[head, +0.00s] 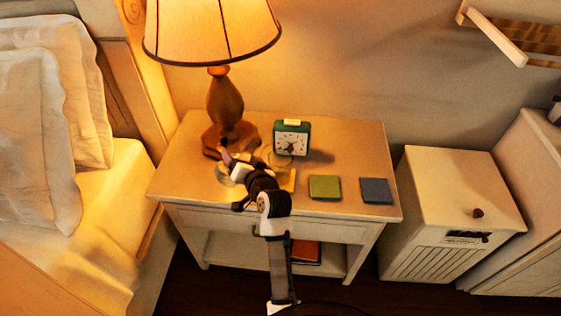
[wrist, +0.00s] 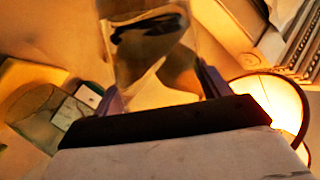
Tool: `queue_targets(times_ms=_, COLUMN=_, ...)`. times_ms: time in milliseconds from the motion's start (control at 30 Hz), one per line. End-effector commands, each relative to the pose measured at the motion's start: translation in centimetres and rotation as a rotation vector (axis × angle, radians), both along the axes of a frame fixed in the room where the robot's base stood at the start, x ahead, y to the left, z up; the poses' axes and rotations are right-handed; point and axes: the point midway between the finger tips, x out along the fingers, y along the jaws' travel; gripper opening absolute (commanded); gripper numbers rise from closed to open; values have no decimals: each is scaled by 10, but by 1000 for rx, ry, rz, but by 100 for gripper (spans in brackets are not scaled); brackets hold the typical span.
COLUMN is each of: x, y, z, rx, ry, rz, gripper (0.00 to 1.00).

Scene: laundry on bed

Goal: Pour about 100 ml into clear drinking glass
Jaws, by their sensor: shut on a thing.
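My gripper (head: 229,166) is over the left part of the nightstand top, in front of the lamp base. It is shut on a clear, see-through vessel (wrist: 150,60), which fills the space between the fingers in the wrist view. In the head view the vessel is faint and partly hidden by my gripper. I cannot tell its liquid level or whether anything flows from it. A second clear, rounded vessel, seemingly the drinking glass (head: 276,154), shows faintly in front of the clock. A clear rounded shape (wrist: 36,112) also shows at the left of the wrist view.
A lit lamp (head: 225,100) stands close behind my gripper. A green alarm clock (head: 292,138) stands at the back. A green coaster (head: 325,187) and a blue coaster (head: 376,190) lie on the right of the nightstand (head: 350,150). A yellow piece (head: 290,180) is partly behind my arm.

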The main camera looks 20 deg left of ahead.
Motion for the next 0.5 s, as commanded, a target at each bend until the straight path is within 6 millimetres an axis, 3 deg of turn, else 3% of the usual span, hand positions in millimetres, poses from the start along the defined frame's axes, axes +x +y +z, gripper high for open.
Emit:
queue_targets(times_ms=433, x=-6, y=10, z=-12, rx=255, ry=145, rz=3, gripper=27)
queue_targets(times_ms=500, x=-6, y=11, z=-3, rx=295, ry=166, rz=1, gripper=27)
